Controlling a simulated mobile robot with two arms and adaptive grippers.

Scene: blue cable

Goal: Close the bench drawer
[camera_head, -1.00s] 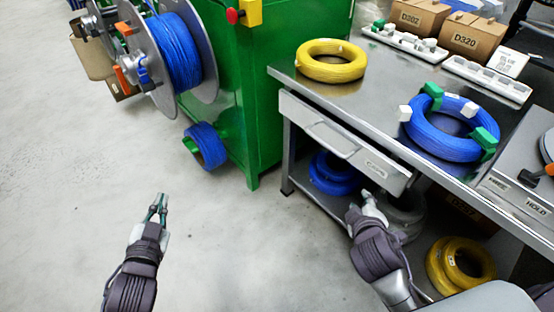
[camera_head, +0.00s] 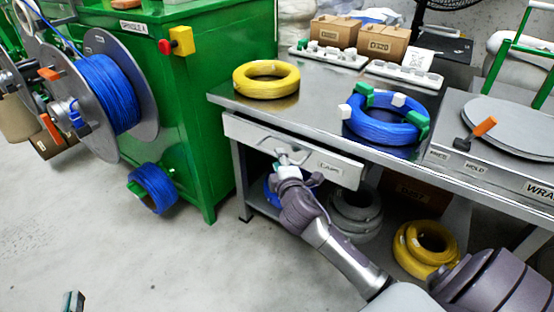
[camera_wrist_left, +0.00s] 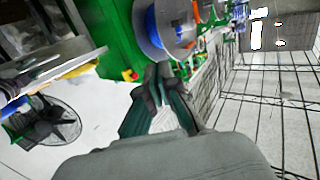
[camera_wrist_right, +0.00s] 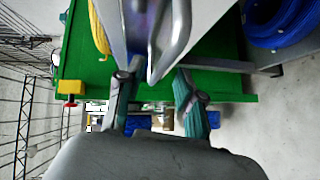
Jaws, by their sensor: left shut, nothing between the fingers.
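The bench drawer (camera_head: 245,130) has a pale grey front with a label and sits under the steel bench top (camera_head: 320,122). Its front appears to stand slightly out from the bench; the exact gap is hard to tell. My right gripper (camera_head: 285,158) is at the drawer's handle and hides part of it. In the right wrist view the curved metal handle (camera_wrist_right: 172,50) lies between and just beyond the spread fingers of my right gripper (camera_wrist_right: 158,100); contact cannot be told. My left gripper (camera_head: 72,300) is shut and empty at the bottom left, away from the bench, and shows in its wrist view (camera_wrist_left: 160,80).
A green machine (camera_head: 200,90) with a blue cable spool (camera_head: 108,92) stands left of the bench. A yellow coil (camera_head: 266,80) and a blue coil (camera_head: 380,125) lie on the bench top. More coils sit on the lower shelf. The floor in front is clear.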

